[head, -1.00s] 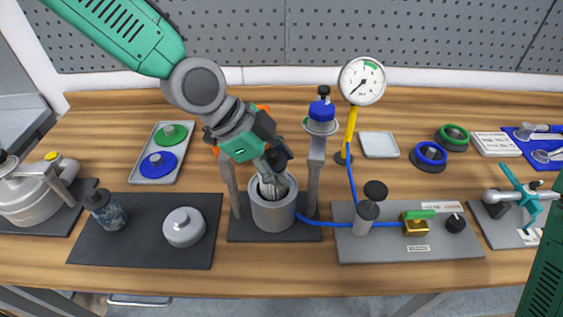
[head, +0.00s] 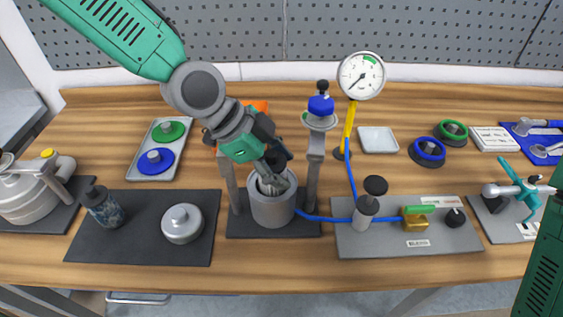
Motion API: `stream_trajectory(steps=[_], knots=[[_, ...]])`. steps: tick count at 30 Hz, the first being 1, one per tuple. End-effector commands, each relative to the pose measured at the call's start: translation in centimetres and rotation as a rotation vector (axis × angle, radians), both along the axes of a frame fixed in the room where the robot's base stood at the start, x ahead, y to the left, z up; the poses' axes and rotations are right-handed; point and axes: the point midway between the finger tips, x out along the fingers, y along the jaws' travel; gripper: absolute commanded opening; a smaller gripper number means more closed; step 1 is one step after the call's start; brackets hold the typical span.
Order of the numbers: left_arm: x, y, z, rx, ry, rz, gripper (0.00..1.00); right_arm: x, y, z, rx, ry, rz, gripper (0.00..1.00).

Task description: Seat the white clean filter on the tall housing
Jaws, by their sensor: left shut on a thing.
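The tall housing (head: 272,210) is a grey open-topped cylinder on a dark base, between two grey posts. My left gripper (head: 272,184) reaches down at a tilt into its mouth and is shut on a pale thing. This looks like the white clean filter (head: 266,188), of which only a small part shows at the rim. The rest is hidden by the fingers and the housing wall, so I cannot tell how deep it sits. My right gripper is out of view.
A blue-topped post (head: 320,107) and a gauge (head: 361,76) stand behind and right of the housing. A black mat (head: 145,240) at left holds a silver lid (head: 182,223) and a mottled, dark-capped cylinder (head: 104,206). A blue hose runs right to a valve plate (head: 405,238).

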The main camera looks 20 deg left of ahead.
Motion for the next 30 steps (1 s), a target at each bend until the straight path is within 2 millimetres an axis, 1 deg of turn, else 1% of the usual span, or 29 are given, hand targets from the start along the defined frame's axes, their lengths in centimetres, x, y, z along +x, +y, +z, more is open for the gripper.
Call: stream_trajectory(steps=[16, 30], knots=[[0.0, 0.0, -1.7, 0.001, 0.000, -0.001, 0.06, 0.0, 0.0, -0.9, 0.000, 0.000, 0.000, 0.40], [-0.1, 0.1, -1.6, 0.000, -0.001, -0.001, 0.06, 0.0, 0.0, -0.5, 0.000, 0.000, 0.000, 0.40]])
